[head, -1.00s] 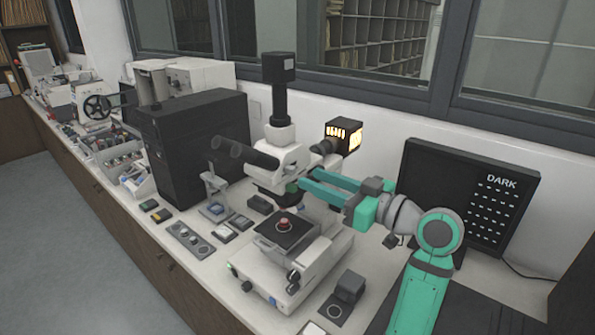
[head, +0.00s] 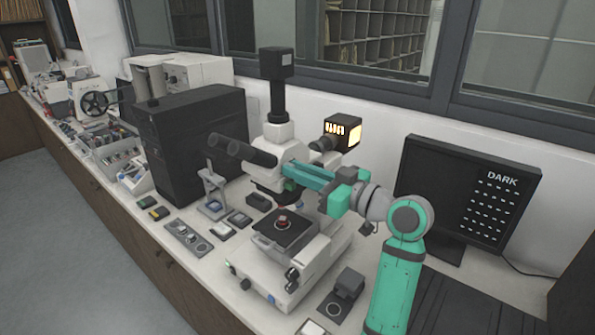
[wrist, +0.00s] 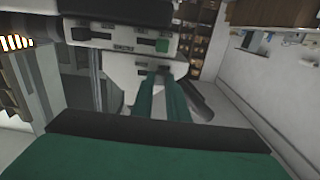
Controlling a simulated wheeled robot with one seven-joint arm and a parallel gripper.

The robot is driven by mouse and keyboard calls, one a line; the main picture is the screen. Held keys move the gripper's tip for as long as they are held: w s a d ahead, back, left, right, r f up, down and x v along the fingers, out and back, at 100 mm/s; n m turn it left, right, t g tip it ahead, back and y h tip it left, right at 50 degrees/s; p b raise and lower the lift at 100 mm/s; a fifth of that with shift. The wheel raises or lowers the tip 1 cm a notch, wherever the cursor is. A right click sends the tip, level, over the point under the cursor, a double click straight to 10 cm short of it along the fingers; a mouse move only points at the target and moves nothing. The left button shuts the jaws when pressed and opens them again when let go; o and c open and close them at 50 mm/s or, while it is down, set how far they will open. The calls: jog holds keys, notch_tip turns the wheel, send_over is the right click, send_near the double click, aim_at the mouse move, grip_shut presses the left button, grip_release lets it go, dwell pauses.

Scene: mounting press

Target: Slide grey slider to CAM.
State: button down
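The microscope (head: 283,135) stands on the bench, with its eyepieces pointing left. In the wrist view its head (wrist: 120,35) shows a grey slider (wrist: 80,33) on the left and a green slider (wrist: 162,45) on the right. The small labels by the sliders are too blurred to read. My gripper (wrist: 160,76) has its two teal fingers apart with a narrow, empty gap, just below the green slider and to the right of the grey one. In the head view my gripper (head: 287,170) is at the microscope head, and its fingers overlap there. I cannot tell whether they touch the head.
The glowing lamp housing (head: 342,132) is behind my gripper. The microscope stage (head: 283,228) with a small sample lies below it. A black monitor (head: 470,190) reading DARK stands at right. A black cabinet (head: 200,140) and small bench items are at left.

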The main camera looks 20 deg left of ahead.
jog(key=shift+w+d, duration=0.35)
jog(key=shift+w, duration=0.45)
jog(key=shift+w+d, duration=0.3)
jog(key=shift+w, duration=0.5)
jog(key=c, duration=1.7)
grip_release()
jog(key=shift+w, duration=0.1)
